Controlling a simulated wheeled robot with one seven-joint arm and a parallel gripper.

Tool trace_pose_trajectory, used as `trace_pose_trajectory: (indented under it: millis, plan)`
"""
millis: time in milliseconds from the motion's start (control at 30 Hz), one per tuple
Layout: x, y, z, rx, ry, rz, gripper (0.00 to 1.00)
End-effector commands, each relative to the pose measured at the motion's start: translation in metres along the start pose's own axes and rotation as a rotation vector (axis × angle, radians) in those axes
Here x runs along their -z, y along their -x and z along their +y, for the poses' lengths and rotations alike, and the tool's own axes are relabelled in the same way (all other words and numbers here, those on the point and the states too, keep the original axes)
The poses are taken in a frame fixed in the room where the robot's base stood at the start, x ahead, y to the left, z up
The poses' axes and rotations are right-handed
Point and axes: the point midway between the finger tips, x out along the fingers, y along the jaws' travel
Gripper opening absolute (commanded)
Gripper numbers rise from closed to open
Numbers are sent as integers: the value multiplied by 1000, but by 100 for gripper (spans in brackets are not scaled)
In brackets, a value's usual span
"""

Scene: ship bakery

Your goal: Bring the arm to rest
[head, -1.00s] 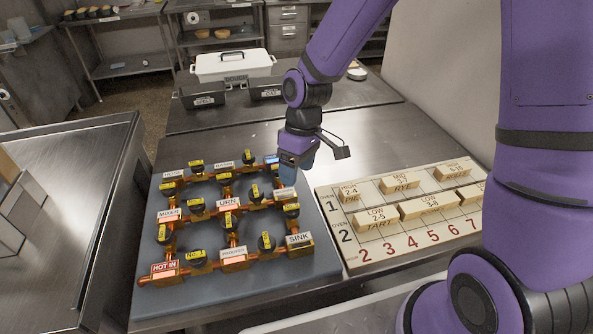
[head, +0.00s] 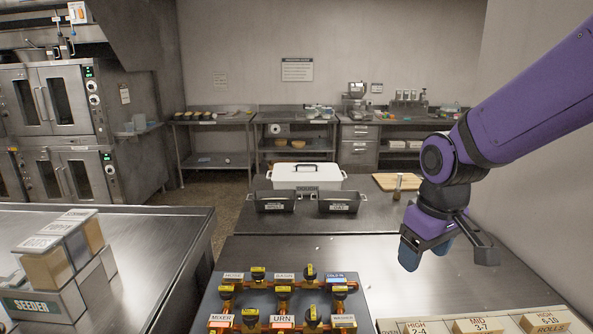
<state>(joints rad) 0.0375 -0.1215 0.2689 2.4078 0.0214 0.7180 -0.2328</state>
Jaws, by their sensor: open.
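My gripper (head: 413,251) hangs at the end of my purple arm, at the right of the head view. It points down over the steel counter and holds nothing that I can see. Its blue fingers are partly hidden by the wrist, so the gap between them is hard to see. It is above and behind the wooden block board and to the right of the valve panel, apart from both.
The valve panel (head: 213,292) with copper pipes is at the bottom centre. The block board (head: 386,327) is at the bottom right. A white lidded box (head: 306,177) and black bins (head: 273,206) stand further back. The seeder (head: 45,307) is at left. Counter (head: 330,250) between is clear.

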Motion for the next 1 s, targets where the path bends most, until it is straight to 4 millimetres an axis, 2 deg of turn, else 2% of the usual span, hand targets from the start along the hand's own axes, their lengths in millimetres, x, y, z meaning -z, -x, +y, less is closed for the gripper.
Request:
trace_pose_trajectory:
  millis: [33, 200, 500, 733, 1000]
  plan:
    - [-8, 14, 3, -18, -27, 23, 69]
    - [-36, 51, 12, -59, -127, 86, 69]
    - [-94, 105, 20, -94, -303, 214, 69]
    - [-132, 128, 20, -90, -407, 293, 69]
    - [-146, 134, 19, -83, -445, 321, 69]
